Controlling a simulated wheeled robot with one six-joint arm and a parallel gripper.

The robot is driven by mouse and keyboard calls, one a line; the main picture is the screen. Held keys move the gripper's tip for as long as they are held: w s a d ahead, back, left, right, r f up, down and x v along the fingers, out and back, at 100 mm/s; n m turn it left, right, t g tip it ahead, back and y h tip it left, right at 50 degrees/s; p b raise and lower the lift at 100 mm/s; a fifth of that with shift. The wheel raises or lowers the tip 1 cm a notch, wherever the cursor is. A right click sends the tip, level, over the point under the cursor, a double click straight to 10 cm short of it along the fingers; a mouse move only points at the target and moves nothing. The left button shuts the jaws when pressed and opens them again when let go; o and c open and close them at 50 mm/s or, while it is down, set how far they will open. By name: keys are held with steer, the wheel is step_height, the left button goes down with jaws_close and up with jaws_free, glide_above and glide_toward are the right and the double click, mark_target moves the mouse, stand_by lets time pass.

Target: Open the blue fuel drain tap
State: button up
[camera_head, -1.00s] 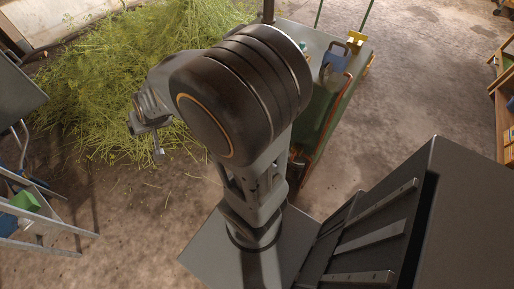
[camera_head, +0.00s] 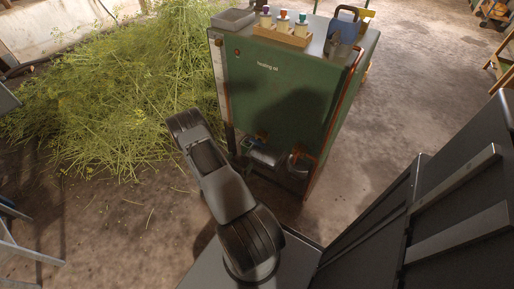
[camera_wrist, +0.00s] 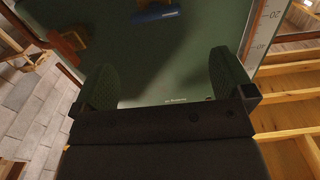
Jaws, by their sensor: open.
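The green tank (camera_head: 285,85), lettered "heating oil", stands in front of me in the head view. In the wrist view a blue bar-shaped handle (camera_wrist: 156,14) lies at the top edge against the green tank face (camera_wrist: 150,55). My gripper (camera_wrist: 163,82) is open, its two green pads wide apart with nothing between them. The blue handle is beyond the pads, apart from them. In the head view I cannot make out the gripper clearly.
Red-brown fittings (camera_wrist: 68,42) stand left in the wrist view; a marked scale (camera_wrist: 263,25) is at right. On the tank top are a rack of bottles (camera_head: 282,34), a grey tray (camera_head: 233,20) and a blue can (camera_head: 343,28). Cut herbs (camera_head: 110,90) are heaped left of the tank.

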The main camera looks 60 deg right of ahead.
mark_target(257, 142)
steer(key=d+b, duration=0.1)
steer(key=d, duration=0.8)
steer(key=d+b, duration=0.1)
steer(key=d, duration=0.3)
steer(key=shift+s+d+f+b, duration=0.2)
steer(key=shift+s+d+b, duration=0.1)
steer(key=shift+s, duration=0.05)
steer(key=c, duration=0.7)
steer(key=shift+c, duration=0.2)
